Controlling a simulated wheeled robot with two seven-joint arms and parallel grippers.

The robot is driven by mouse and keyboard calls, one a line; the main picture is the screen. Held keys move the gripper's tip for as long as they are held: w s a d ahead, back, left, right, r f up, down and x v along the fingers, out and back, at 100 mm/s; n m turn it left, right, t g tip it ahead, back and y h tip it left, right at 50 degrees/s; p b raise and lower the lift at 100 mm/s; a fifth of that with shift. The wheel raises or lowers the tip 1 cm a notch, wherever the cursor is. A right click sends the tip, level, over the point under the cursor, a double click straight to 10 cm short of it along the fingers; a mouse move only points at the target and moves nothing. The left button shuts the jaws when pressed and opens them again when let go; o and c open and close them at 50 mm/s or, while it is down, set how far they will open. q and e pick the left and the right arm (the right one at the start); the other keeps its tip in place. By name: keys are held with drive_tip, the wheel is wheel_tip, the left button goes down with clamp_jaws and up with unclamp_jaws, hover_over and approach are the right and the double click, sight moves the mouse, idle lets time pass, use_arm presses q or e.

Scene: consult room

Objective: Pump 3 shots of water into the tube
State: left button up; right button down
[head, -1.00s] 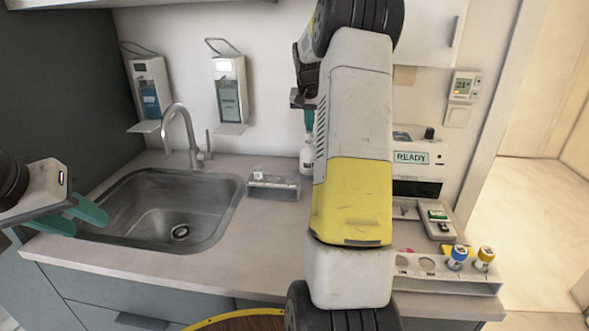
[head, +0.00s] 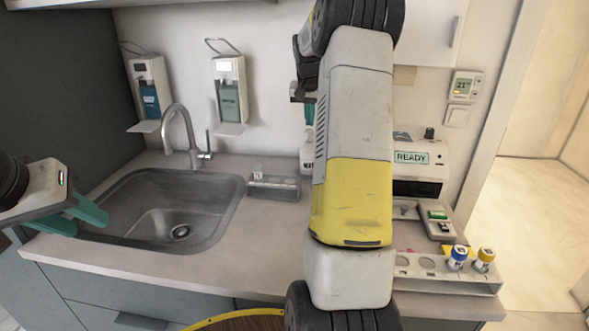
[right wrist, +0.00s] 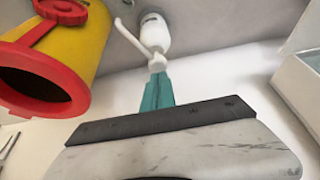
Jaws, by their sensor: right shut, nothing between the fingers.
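The white pump bottle (head: 306,155) stands upright on the counter, partly behind my right arm. In the right wrist view its white pump head and spout (right wrist: 155,40) show just past my fingertips. My right gripper (head: 309,116) is shut and empty above the bottle; its teal fingers (right wrist: 158,78) are together. Whether they touch the pump head I cannot tell. A small clear rack (head: 274,187) beside the sink holds a white-topped item (head: 258,172), perhaps a tube. My left gripper (head: 90,222) is open and empty over the sink's left front edge.
The sink (head: 165,220) with its tap fills the left counter. A white rack (head: 450,280) at right holds blue-capped (head: 457,258) and yellow-capped (head: 485,259) tubes. An analyzer (head: 418,160) reads READY. A yellow container with red rim (right wrist: 55,50) is close in the right wrist view.

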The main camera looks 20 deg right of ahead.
idle(0.5)
wheel_tip(320, 180, up, 6)
idle(0.6)
